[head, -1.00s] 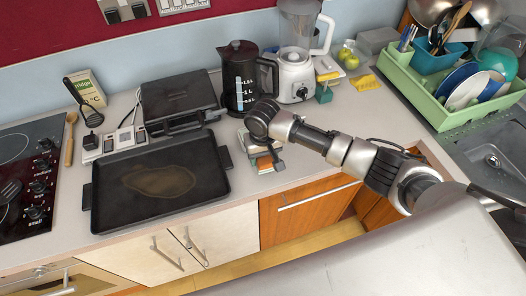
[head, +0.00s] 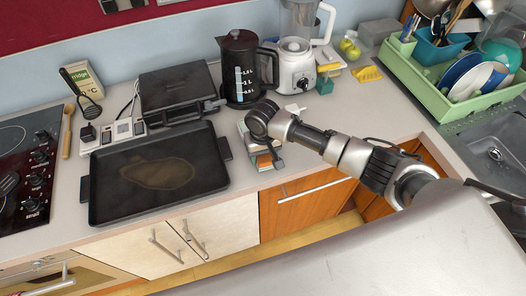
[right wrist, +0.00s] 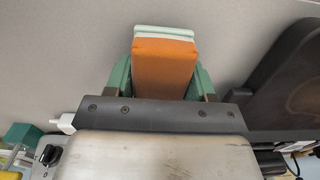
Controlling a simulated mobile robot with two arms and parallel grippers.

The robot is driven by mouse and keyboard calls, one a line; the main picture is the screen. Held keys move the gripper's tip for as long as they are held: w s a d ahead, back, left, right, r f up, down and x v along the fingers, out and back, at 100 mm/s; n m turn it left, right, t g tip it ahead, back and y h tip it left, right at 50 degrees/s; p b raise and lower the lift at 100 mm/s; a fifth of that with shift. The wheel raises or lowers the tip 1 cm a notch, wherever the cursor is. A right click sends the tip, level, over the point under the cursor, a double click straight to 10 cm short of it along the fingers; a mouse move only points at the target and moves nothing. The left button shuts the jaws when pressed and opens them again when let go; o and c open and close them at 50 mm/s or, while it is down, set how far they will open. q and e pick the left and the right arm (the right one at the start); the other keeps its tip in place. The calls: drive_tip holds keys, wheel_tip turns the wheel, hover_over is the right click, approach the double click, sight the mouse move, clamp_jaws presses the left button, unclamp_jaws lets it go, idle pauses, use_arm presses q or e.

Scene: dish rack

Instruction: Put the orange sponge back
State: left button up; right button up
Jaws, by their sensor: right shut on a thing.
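The orange sponge (right wrist: 165,62) shows in the right wrist view between the two greenish fingers of my right gripper (right wrist: 165,78), which is shut on it. A pale mint-and-white layer (right wrist: 165,33) shows at its far end; I cannot tell whether it is part of the sponge. In the head view, my right gripper (head: 266,160) is over the counter, just right of the black tray, and mostly hides the sponge and the pale items beside it. My left gripper is not in view.
The black tray (head: 105,205), black grill (head: 178,90), kettle (head: 240,68) and blender (head: 294,66) stand around the gripper. A teal block (head: 324,85) and yellow cloth (head: 367,74) lie behind. The green dish rack (head: 418,84) is beside the sink (head: 495,150). The counter between is clear.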

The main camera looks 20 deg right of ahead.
drive_tip(key=shift+f, duration=0.45)
idle(0.4)
drive_tip(key=o, duration=1)
drive_tip(key=shift+r, duration=0.1)
wheel_tip(320, 180, up, 11)
drive_tip(key=shift+f+b, duration=0.15)
drive_tip(key=shift+b, duration=0.65)
clamp_jaws()
idle(0.7)
drive_tip(key=shift+f, duration=0.1)
